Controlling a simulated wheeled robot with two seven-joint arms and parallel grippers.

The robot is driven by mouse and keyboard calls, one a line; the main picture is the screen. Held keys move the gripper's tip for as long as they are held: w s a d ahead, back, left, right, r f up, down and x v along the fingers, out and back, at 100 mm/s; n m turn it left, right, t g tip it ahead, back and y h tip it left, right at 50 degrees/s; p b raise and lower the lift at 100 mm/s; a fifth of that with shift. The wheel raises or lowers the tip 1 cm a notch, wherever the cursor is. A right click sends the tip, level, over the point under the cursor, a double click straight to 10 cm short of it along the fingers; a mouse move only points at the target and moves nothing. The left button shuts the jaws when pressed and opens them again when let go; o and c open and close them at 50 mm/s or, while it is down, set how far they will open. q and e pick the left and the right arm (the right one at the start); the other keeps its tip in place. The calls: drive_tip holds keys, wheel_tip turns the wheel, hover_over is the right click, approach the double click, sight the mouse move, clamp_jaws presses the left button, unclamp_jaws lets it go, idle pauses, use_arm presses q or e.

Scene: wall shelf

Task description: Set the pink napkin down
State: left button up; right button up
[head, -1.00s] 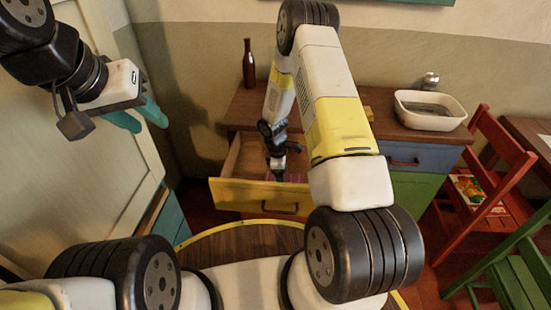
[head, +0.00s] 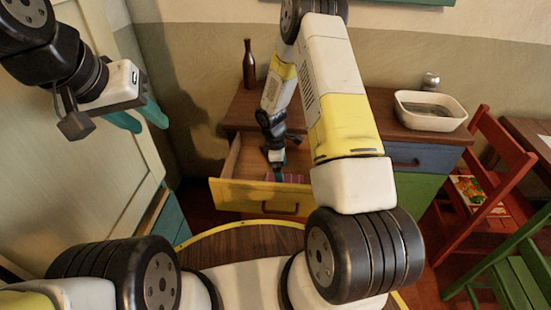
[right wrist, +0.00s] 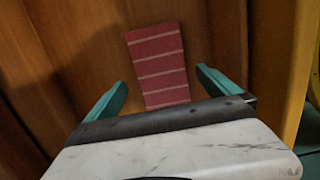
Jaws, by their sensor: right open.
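The pink napkin (right wrist: 158,65), with pale stripes, lies on the wooden floor of the open yellow-fronted drawer (head: 245,192). In the head view a small part of the napkin (head: 293,178) shows beside my right gripper (head: 279,174). In the right wrist view my right gripper (right wrist: 163,88) is open, with one teal finger on each side of the napkin and a gap to both. My left gripper (head: 138,117) is open and empty at the upper left, far from the drawer.
A dark bottle (head: 249,65) and a white basin (head: 430,110) stand on the cabinet top. A red chair (head: 490,180) and a green chair (head: 515,265) are on the right. A pale cabinet door (head: 80,185) is on the left.

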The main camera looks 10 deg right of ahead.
drive_tip(key=s+r+m+t+y, duration=0.1)
drive_tip(key=s+r+m, duration=0.2)
drive_tip(key=r, duration=1.2)
drive_tip(key=s+r+m+t, duration=0.2)
drive_tip(key=s+r+m, duration=0.1)
drive_tip(key=r, duration=1.2)
drive_tip(key=s+r+m+t+y, duration=0.1)
drive_tip(key=s+r+m, duration=0.3)
drive_tip(key=s, duration=0.5)
drive_tip(key=s+a+r+m+t+y, duration=0.1)
drive_tip(key=s+r+m, duration=0.3)
drive_tip(key=s+r, duration=0.4)
drive_tip(key=shift+s+a+t+y, duration=0.15)
drive_tip(key=shift+s+t+y, duration=0.4)
drive_tip(key=shift+t, duration=0.35)
